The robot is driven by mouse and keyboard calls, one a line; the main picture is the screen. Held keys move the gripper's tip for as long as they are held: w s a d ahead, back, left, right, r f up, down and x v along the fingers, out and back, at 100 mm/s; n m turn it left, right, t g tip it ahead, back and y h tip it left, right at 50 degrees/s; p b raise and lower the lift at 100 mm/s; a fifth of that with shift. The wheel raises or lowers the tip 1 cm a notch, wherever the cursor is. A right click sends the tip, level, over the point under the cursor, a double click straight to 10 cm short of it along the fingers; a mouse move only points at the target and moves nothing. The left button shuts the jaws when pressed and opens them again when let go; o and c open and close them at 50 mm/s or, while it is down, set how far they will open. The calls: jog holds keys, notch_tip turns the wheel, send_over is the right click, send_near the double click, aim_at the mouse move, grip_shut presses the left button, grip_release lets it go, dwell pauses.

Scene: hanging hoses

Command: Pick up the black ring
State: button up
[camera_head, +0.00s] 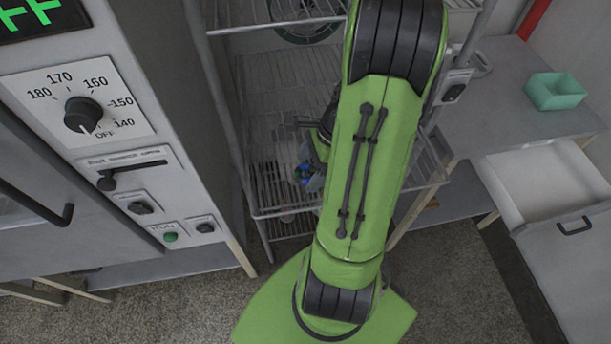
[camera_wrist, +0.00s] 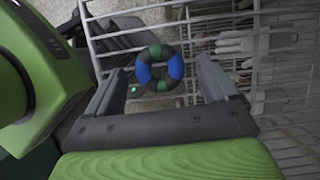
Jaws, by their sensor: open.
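A ring (camera_wrist: 143,73) in black, with blue and green sections, shows between my open fingers in the wrist view. It seems to lie on or against the wire shelf, beyond the fingertips; the exact gap cannot be told. My gripper (camera_wrist: 160,84) is open and empty, with one finger to each side of the ring in the picture. My arm hides most of the gripper there.
The wire rack (camera_head: 262,212) has posts and shelf bars close around my gripper. An oven panel with knobs (camera_head: 83,115) stands at left. A desk with an open drawer (camera_head: 540,185) and a teal box (camera_head: 555,92) is at right.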

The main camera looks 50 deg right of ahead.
jog(key=shift+f, duration=0.15)
jog(key=shift+c, duration=0.4)
jog(key=c, duration=1)
jog(key=shift+c, duration=0.2)
